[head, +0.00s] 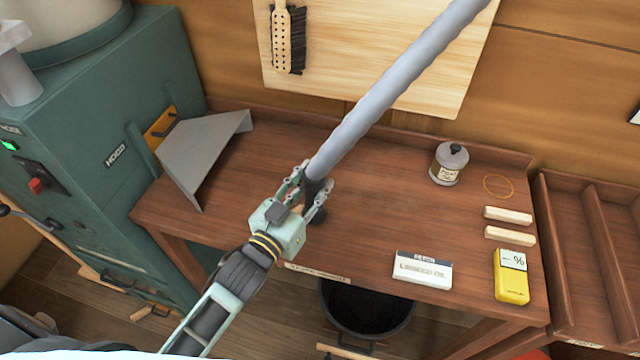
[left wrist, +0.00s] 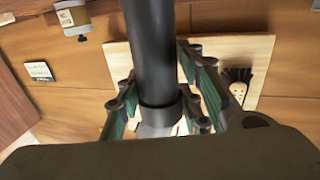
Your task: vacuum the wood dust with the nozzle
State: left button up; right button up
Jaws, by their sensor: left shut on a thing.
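My left gripper (head: 310,197) is shut around the dark nozzle (head: 316,213), which hangs below the end of a thick grey hose (head: 390,90). The hose runs up and to the right, out of the head view. The nozzle is over the middle of the brown workbench (head: 360,220); whether it touches the top I cannot tell. In the left wrist view, the fingers (left wrist: 160,100) stand on both sides of the dark tube of the nozzle (left wrist: 150,50). I cannot clearly make out wood dust on the bench. My right gripper is not in view.
A bent grey metal hood (head: 198,150) stands at the bench's left, beside a green machine (head: 90,130). To the right are a lidded tin (head: 449,165), two pale blocks (head: 508,215), a white labelled box (head: 422,271) and a yellow meter (head: 511,277). A black bucket (head: 367,310) stands below.

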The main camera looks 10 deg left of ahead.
pick_arm(q)
jog(key=shift+a+p, duration=0.4)
jog(key=shift+a, duration=1.85)
jog(key=shift+r, duration=0.1)
notch_tip(320, 180, up, 8)
jog(key=p, duration=0.8)
